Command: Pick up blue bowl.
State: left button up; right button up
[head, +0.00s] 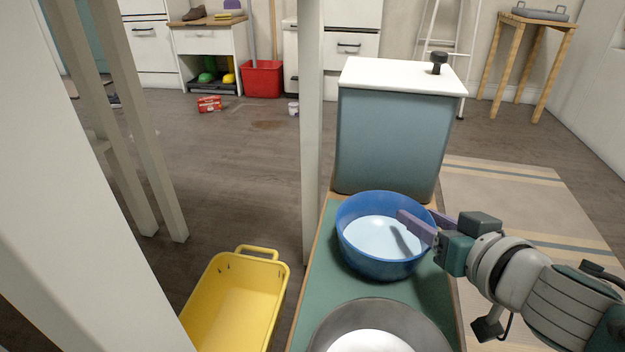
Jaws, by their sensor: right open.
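The blue bowl (378,262) stands upright on a green-topped surface (316,292) in the middle right of the head view. Its inside looks pale blue and empty. My right gripper (417,222) reaches in from the right. Its two purple fingers are apart, with the tips over the bowl's right rim. One finger shows over the inside of the bowl and the other lies farther back, near the rim. I cannot tell whether either finger touches the bowl. My left gripper is out of view.
A grey pan or dish (330,318) stands in front of the bowl. A blue-grey box with a white lid (390,140) stands close behind it. A yellow tub (275,262) is at the left, beside a white post (311,130). Open floor (230,160) lies beyond.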

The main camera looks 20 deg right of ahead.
jog(key=shift+w+f, duration=0.1)
jog(key=shift+w, duration=0.4)
jog(key=shift+s, duration=0.1)
jog(key=shift+c, duration=0.8)
grip_shut()
jog(key=shift+f, duration=0.1)
